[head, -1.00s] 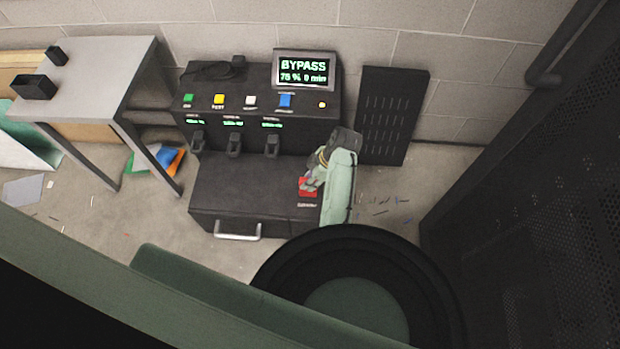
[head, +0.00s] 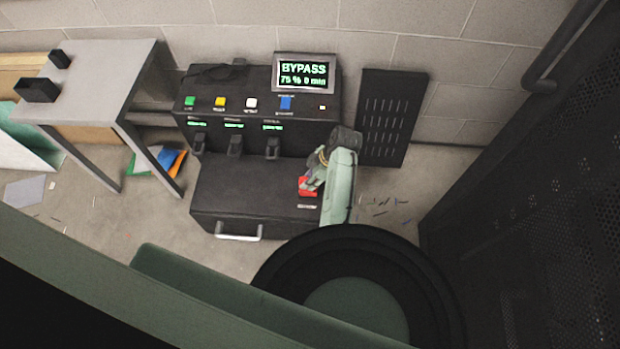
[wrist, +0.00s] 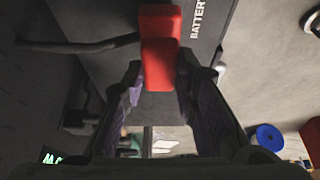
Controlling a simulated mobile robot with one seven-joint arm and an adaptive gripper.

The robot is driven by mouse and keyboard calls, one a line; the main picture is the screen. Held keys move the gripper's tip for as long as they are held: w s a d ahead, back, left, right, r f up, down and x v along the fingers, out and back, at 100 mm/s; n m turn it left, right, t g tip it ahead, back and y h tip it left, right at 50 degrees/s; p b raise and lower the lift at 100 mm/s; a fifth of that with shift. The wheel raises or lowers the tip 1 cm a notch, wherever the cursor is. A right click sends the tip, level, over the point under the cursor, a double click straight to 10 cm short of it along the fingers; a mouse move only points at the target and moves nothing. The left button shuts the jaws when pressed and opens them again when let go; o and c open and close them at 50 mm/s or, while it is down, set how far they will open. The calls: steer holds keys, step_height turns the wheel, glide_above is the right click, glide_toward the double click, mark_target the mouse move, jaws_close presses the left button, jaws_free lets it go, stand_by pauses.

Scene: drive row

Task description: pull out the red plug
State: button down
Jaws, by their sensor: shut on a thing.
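The red plug (head: 307,186) is at the right side of the lower black box, partly hidden by my gripper in the head view. In the wrist view the red plug (wrist: 160,48) lies between the tips of my gripper (wrist: 158,82), which is shut on it. A dark cable runs off to the left from beside it there. Lettering beginning "BATTER" shows on the box beside the plug. My gripper (head: 314,181) comes down from my green arm at the box's right edge. Whether the plug is still seated or clear of its socket cannot be told.
The black unit (head: 260,105) behind carries coloured buttons and a screen (head: 304,73) reading "BYPASS 75 % 0 min". A grey table (head: 90,75) stands left, a slotted black panel (head: 393,115) right. A silver handle (head: 239,237) is on the box's front. Floor right of the box holds small debris.

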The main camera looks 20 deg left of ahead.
step_height(320, 180, up, 2)
steer(key=shift+p, duration=0.4)
steer(key=shift+f, duration=0.15)
steer(key=c, duration=1.6)
jaws_free()
steer(key=o, duration=0.3)
steer(key=v, duration=1.2)
steer(key=shift+d, duration=0.1)
